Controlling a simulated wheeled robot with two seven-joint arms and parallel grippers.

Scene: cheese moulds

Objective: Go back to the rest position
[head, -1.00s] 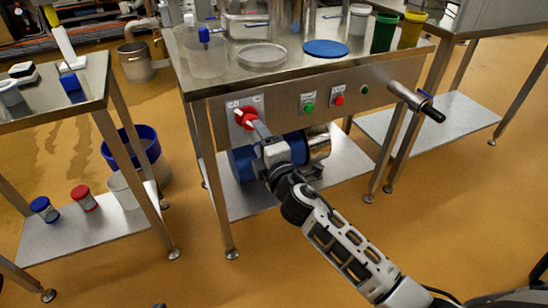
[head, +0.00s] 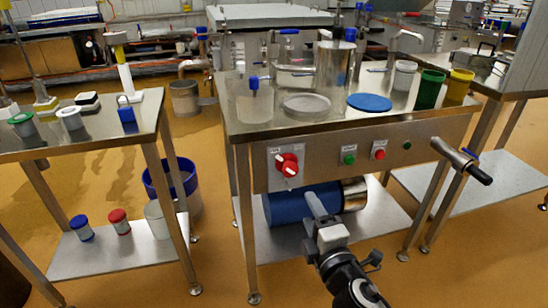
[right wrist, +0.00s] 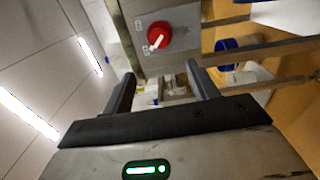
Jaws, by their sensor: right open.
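My right gripper (head: 316,202) is open and empty, in front of the blue motor under the steel table (head: 240,130). It is apart from the red rotary switch (head: 287,163) on the table's front panel, below it and nearer to me. In the right wrist view the open fingers (right wrist: 160,78) have nothing between them. The red switch (right wrist: 158,36) with its white pointer shows beyond them, clear of both fingertips. My left gripper is not in view.
A crank handle (head: 462,161) sticks out at the panel's right end. Green (head: 349,159) and red (head: 379,154) buttons sit on the panel. The blue motor (head: 290,207) is below. A side table (head: 80,148) stands at left.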

